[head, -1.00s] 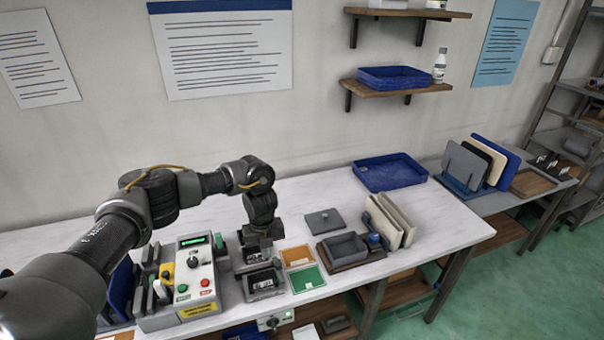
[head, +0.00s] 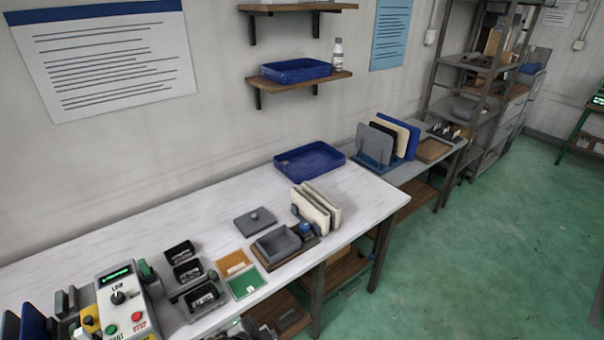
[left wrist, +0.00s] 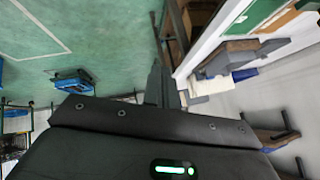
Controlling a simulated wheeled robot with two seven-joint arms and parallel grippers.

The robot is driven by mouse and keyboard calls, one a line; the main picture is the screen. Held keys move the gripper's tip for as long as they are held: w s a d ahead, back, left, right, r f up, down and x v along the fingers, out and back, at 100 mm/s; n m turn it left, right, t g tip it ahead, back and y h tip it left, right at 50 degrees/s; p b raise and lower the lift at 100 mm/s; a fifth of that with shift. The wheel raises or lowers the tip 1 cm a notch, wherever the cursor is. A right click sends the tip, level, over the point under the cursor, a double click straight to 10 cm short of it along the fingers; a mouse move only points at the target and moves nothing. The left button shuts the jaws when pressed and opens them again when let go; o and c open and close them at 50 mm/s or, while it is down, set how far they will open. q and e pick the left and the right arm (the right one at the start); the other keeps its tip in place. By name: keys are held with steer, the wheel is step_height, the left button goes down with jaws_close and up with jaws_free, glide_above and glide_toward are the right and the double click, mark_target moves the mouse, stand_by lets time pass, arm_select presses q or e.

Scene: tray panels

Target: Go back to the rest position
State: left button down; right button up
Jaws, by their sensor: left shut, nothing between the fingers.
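My left gripper (left wrist: 161,88) shows in the left wrist view with its fingers together and nothing between them. It points over the green floor, beside the edge of the white workbench seen at the upper right of that view. In the head view the left arm no longer crosses the bench; only a small dark shape shows at the bottom edge, too cut off to name surely. My right gripper is in neither view.
The white workbench (head: 110,236) carries a control box (head: 122,300), black bins (head: 187,270), orange and green cards, a grey box (head: 277,243), upright panels and a blue tray (head: 309,160). Shelves hang above. Open green floor (head: 480,230) lies to the right.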

arm_select(q)
steer(key=s+a+f+n+g+y, duration=0.1)
steer(key=s+a+n+g+y, duration=0.3)
steer(key=s+a+n, duration=1)
steer(key=s+a+f+m+g+b, duration=0.1)
steer(key=s+f+m+b, duration=0.1)
steer(key=f, duration=1.4)
steer(key=s+a+f+m+b, duration=0.2)
steer(key=s+f, duration=0.1)
steer(key=f, duration=1.3)
steer(key=s+a+f+g+b, duration=0.1)
steer(key=s+a+f+b, duration=0.1)
steer(key=s+f, duration=1.3)
step_height(320, 180, down, 2)
steer(key=shift+s+a+f+b, duration=0.1)
steer(key=shift+s+a+b, duration=0.15)
steer(key=shift+b, duration=0.3)
steer(key=shift+d, duration=0.1)
